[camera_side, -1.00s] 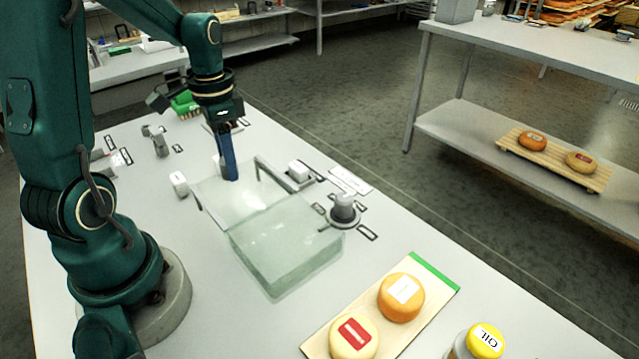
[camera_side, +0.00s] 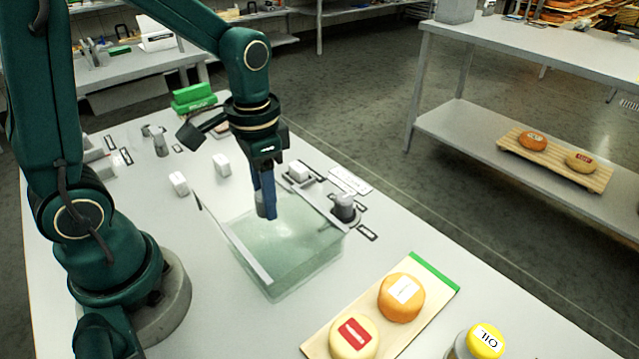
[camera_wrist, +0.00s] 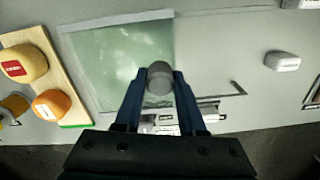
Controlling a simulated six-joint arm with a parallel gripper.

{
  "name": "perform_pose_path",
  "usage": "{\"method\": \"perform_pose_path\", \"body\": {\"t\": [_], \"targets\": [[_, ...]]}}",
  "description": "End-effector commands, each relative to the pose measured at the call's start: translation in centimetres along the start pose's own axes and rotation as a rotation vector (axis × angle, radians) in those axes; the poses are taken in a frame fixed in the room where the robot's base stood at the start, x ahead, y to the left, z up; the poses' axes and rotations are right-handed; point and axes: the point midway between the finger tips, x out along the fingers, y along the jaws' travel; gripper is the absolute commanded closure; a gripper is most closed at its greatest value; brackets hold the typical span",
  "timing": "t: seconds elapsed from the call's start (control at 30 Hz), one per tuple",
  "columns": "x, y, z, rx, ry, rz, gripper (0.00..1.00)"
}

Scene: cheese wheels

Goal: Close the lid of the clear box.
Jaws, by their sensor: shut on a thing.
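The clear box (camera_side: 290,268) stands on the table in the middle of the side view, pale green and see-through. Its lid (camera_side: 285,232) lies flat over the box top, seeming to cover it, though its exact fit is hard to see. Light strips run along two sides. My gripper (camera_side: 266,213) points down at the lid's back-left edge. In the wrist view my fingers (camera_wrist: 160,82) are shut on a grey round knob (camera_wrist: 160,74) near the lid's right edge. The lid also shows there (camera_wrist: 110,65). The fingers partly hide the knob.
A board (camera_side: 432,300) with an orange cheese wheel (camera_side: 401,297) and a yellow one (camera_side: 354,337) lies at the front right, beside a yellow-capped oil jar (camera_side: 484,342).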

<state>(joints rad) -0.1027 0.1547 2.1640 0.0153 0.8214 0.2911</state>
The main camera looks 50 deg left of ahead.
Motion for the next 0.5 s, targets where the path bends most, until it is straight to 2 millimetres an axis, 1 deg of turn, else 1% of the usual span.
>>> {"method": "perform_pose_path", "body": {"t": [0.03, 0.2, 0.23, 0.27, 0.3, 0.5], "targets": [[-0.12, 0.47, -0.3, -0.003, 0.01, 0.013, 1.0], [-0.11, 0.5, -0.28, 0.0, 0.009, 0.013, 1.0], [-0.1, 0.5, -0.27, 0.0, 0.009, 0.013, 0.57], [-0.1, 0.52, -0.27, 0.0, 0.008, 0.014, 0.45], [-0.09, 0.51, -0.26, 0.0, 0.008, 0.014, 0.31], [-0.06, 0.42, -0.17, -0.001, 0.004, 0.012, 0.31]]}}
